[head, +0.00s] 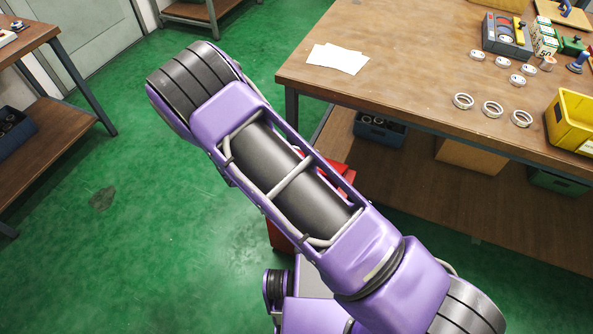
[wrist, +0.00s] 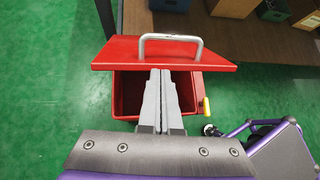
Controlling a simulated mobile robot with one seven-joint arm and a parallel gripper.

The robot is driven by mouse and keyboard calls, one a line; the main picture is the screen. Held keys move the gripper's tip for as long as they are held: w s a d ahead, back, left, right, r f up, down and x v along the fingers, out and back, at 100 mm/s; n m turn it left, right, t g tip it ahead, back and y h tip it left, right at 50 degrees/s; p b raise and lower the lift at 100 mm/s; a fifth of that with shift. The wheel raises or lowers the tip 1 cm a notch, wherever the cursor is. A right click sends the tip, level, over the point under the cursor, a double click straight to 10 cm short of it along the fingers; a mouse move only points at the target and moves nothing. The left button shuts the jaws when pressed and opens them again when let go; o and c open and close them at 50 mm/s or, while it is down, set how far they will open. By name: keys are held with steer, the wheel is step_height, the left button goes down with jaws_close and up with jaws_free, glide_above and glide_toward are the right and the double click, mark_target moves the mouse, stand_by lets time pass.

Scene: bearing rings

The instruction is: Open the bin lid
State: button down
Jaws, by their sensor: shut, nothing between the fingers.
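The red bin (wrist: 126,96) stands on the floor in the wrist view. Its red lid (wrist: 120,54) lies toward the far side of the opening, with a grey bar handle (wrist: 170,37) on it. Part of the dark red inside shows on the near side, so the lid does not cover the whole opening; its exact tilt is hard to tell. My gripper (wrist: 160,73) is shut and empty. Its fingers appear over the opening, with their tips near the lid's near edge; contact is unclear. In the head view the bin (head: 282,238) is mostly hidden behind my arm.
A wooden workbench (head: 400,60) stands to the right, with bearing rings (head: 492,109), a yellow bin (head: 570,120) and white paper (head: 337,59) on it. Its lower shelf holds a cardboard box (head: 470,155). A yellow part (wrist: 206,107) sits beside the red bin. Green floor lies open to the left.

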steer(key=s+f+n+t+h+b, duration=0.1)
steer(key=s+f+t+b, duration=0.4)
steer(key=s+f+t, duration=0.65)
steer(key=w+d+r+g, duration=0.1)
steer(key=w+d+r, duration=0.1)
steer(key=w, duration=0.3)
steer(key=w+d+r+g, duration=0.1)
steer(key=w+r, duration=0.2)
steer(key=w, duration=0.2)
steer(key=shift+w+d+r, duration=0.15)
steer(key=shift+w+d, duration=0.15)
steer(key=shift+d, duration=0.1)
steer(key=shift+w+r+g, duration=0.1)
steer(key=shift+r+g, duration=0.1)
steer(key=shift+g, duration=0.15)
